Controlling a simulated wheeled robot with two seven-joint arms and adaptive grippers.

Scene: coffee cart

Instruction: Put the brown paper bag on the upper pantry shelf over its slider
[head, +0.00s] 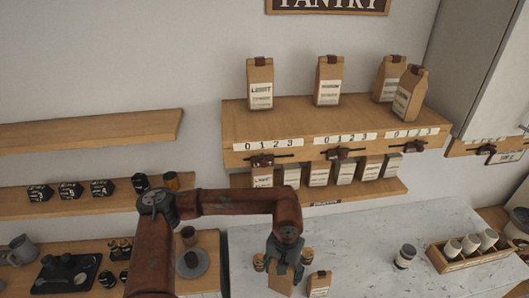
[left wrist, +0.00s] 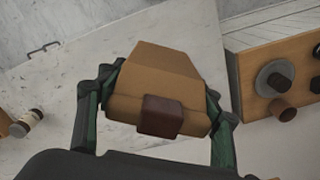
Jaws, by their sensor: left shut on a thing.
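A brown paper bag (head: 280,284) is in my left gripper (head: 286,264), low in the head view over the marble counter. In the left wrist view, the bag (left wrist: 160,72) with its dark brown clip sits between the two fingers (left wrist: 158,105), which are shut on it. Its label is hidden. The upper pantry shelf (head: 290,122) carries several labelled bags, including a left one (head: 260,88), a middle one (head: 328,84) and two close together at the right, the front one (head: 409,96) tilted. Numbered sliders (head: 262,160), (head: 341,153) and (head: 407,147) line the shelf front. My right gripper is out of view.
Another small bag (head: 319,285) stands on the marble counter (head: 345,240) beside the held one. More bags (head: 319,173) fill the lower pantry shelf. A wooden cup tray (head: 470,258) and a jar (head: 404,256) are at right. Upper shelf gaps lie between the bags.

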